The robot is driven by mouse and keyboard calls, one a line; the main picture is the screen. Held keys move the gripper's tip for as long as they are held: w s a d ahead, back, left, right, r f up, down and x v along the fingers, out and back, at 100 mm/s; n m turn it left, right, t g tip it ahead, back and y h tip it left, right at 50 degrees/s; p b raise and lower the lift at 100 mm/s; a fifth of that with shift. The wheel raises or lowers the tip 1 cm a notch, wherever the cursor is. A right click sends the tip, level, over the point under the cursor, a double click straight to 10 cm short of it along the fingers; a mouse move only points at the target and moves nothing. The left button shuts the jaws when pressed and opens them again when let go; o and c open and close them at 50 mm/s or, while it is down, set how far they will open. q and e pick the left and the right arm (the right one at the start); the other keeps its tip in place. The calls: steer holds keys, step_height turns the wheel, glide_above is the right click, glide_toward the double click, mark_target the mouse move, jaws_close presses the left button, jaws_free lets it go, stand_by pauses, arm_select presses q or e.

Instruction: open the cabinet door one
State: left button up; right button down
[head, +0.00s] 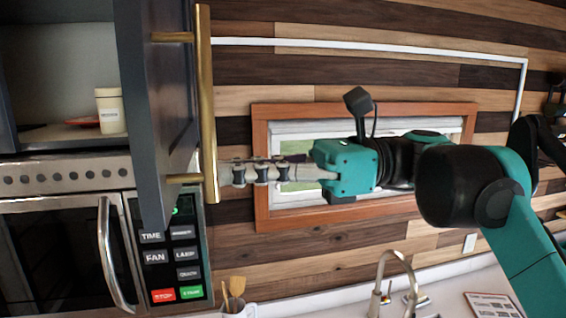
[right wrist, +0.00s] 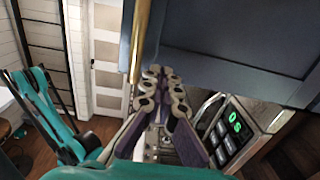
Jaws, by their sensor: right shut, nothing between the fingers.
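The dark grey cabinet door (head: 158,100) stands swung open in the head view, seen nearly edge-on. It also fills the upper right of the right wrist view (right wrist: 235,50). Its long brass handle (head: 206,95) runs upright on the outer face; it also shows in the right wrist view (right wrist: 140,40). My right gripper (head: 226,173) is shut and empty, its tips beside the handle's lower end. My left gripper is not in view.
The open cabinet's shelf (head: 75,133) holds a cream jar (head: 110,112) and a red item. A microwave (head: 60,245) sits below, its control panel near the door's lower edge. A wood-framed window (head: 262,190) is behind my right arm. A faucet (head: 395,270) stands lower right.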

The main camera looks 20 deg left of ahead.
mark_target(204, 175)
steer(key=shift+x, duration=1.9)
